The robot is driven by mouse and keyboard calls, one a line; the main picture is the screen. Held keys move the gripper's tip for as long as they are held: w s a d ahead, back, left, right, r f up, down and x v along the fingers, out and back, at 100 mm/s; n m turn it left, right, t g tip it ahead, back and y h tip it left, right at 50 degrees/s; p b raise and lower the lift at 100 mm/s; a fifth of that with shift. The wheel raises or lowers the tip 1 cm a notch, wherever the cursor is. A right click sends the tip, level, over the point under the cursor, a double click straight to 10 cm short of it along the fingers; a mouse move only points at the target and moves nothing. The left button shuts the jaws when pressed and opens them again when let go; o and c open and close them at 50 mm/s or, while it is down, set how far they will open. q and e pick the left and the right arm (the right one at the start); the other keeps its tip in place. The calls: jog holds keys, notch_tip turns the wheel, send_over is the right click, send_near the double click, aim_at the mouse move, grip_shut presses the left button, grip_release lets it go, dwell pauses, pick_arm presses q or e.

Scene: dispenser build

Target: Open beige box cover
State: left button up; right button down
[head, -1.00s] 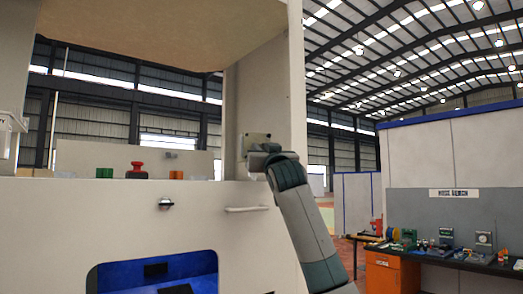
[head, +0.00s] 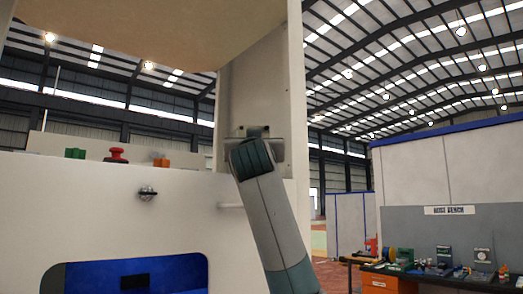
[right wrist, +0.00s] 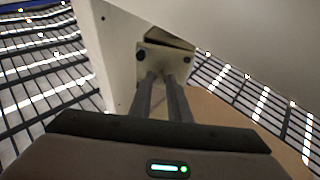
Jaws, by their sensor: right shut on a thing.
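The beige box (head: 60,205) fills the left of the head view. Its large cover (head: 120,30) is raised above the body, with a tan underside showing and a wide gap below it. A tall beige upright (head: 296,90) stands at the right. My right gripper (head: 256,131) is at a small metal plate (head: 231,134) on the upright; my wrist hides most of the contact. In the right wrist view its two fingers (right wrist: 163,88) are close together against the plate (right wrist: 160,62), shut on part of it. My left gripper is not in view.
A green button (head: 75,153), red knob (head: 117,155) and orange button (head: 161,162) sit on the body's top. A round metal knob (head: 147,193) and blue-lined opening (head: 180,272) are on its front. A cluttered workbench (head: 440,280) stands at the right.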

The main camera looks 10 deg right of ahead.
jog(key=shift+s+a+f+m+h, duration=0.1)
jog(key=shift+a+m+h, duration=0.3)
jog(key=shift+h, duration=0.4)
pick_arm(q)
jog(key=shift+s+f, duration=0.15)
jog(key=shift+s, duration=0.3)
pick_arm(e)
jog(key=shift+d, duration=0.1)
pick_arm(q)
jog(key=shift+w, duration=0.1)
pick_arm(e)
jog(key=c, duration=1.7)
grip_release()
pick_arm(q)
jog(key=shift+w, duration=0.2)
pick_arm(e)
jog(key=shift+o, duration=0.2)
jog(key=shift+s, duration=0.15)
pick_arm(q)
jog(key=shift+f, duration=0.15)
pick_arm(e)
jog(key=shift+s, duration=0.1)
